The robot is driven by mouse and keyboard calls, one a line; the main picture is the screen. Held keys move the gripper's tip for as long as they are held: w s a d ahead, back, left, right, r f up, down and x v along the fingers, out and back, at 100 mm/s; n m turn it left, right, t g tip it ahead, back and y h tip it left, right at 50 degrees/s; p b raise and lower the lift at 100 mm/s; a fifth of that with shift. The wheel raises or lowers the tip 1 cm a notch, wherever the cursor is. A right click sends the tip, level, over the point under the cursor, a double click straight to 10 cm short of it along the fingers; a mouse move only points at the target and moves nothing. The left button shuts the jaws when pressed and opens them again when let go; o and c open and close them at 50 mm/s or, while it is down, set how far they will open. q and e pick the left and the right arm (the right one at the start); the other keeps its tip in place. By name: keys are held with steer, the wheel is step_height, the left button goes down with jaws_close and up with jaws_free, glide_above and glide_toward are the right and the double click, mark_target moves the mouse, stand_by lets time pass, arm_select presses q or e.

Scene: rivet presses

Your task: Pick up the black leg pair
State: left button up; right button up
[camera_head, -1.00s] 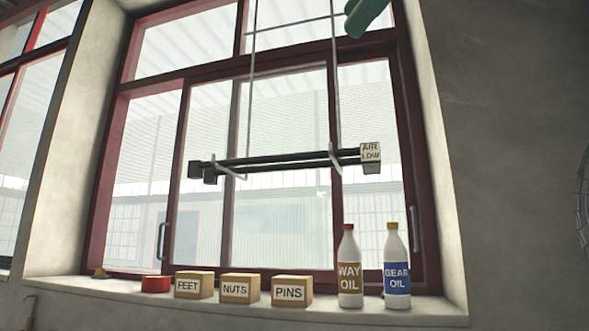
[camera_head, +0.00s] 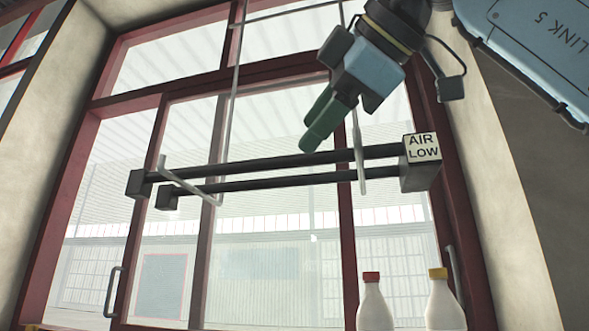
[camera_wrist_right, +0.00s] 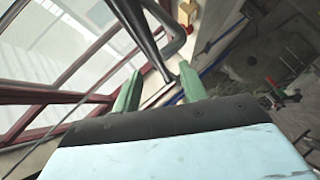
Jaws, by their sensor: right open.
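The black leg pair (camera_head: 270,164) is two long dark bars side by side. It rests level across bent grey wire hangers (camera_head: 228,120) in front of the window, with block-like ends at the left. My right gripper (camera_head: 318,122) comes down from the upper right, its green fingers just above the bars and right of their middle. It is open and holds nothing. In the right wrist view, a dark bar (camera_wrist_right: 144,35) runs down toward the space between the open green fingers (camera_wrist_right: 160,86); contact cannot be told. My left gripper is out of view.
A block labelled AIR LOW (camera_head: 422,160) is at the right end of the bars. The right hanger (camera_head: 358,150) is close beside my right fingers. Red-capped (camera_head: 373,300) and yellow-capped (camera_head: 444,300) bottles stand below. The window frame (camera_head: 190,230) is behind.

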mark_target(292, 156)
steer(key=x, duration=0.1)
steer(key=p+x, duration=0.1)
steer(key=x, duration=0.1)
steer(key=shift+w+r+p, duration=0.25)
steer(key=shift+w+p, duration=0.05)
steer(key=shift+w, duration=0.05)
steer(key=p+x, duration=0.1)
steer(key=x, duration=0.2)
steer(key=shift+w, duration=0.35)
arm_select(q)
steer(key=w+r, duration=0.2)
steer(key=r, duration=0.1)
arm_select(e)
jaws_close()
